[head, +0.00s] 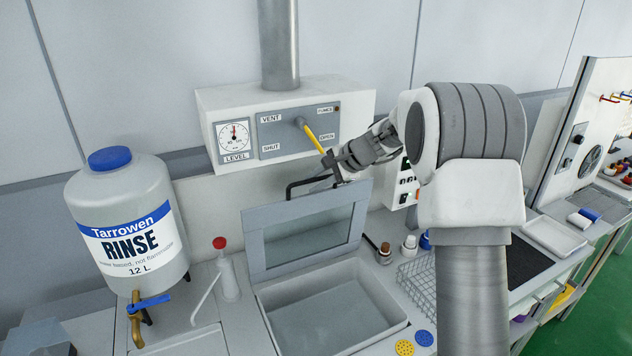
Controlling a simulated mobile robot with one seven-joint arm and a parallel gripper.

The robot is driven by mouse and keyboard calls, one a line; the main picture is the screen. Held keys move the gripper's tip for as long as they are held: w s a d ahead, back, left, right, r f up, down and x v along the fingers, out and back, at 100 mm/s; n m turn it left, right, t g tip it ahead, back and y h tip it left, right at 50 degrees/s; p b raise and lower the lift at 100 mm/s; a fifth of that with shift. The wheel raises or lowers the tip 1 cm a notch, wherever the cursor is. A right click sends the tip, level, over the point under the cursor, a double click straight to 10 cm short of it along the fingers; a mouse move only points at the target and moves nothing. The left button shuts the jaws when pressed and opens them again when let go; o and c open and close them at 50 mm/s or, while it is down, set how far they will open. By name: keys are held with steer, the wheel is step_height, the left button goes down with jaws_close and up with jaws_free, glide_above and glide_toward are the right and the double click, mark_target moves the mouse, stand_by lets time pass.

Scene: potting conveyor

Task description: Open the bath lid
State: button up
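The bath lid (258,223), a grey frame with a window, stands raised and steeply tilted at the back of the bath (387,329). The open grey basin shows in front of it. A black bar handle (290,190) is at the lid's top edge. My gripper (333,167) is at the right end of this handle, touching or very close to it. The fingers are small and partly overlapped by the handle, so I cannot tell whether they are closed on it.
A rinse bottle (128,215) and a red-topped dispenser (228,275) stand left of the bath. A wire basket (418,288) and small bottles (385,253) are at the right.

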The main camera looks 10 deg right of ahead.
steer(key=shift+d+r, duration=0.1)
steer(key=b+v, duration=0.2)
steer(key=v, duration=1.5)
steer(key=shift+s+r, duration=0.15)
steer(key=shift+s, duration=0.05)
steer(key=s+a+f+n+h, duration=0.1)
steer(key=s+n, duration=0.3)
steer(key=s, duration=0.7)
steer(key=s+a+f+n+h, duration=0.2)
steer(key=s+f+n+h, duration=0.1)
steer(key=s, duration=0.8)
steer(key=s+a+f+n+h, duration=0.2)
steer(key=s+n, duration=0.3)
steer(key=s, duration=0.6)
steer(key=shift+f+n+h, duration=0.3)
steer(key=shift+f+h, duration=0.25)
steer(key=shift+h, duration=0.05)
steer(key=shift+d, duration=0.1)
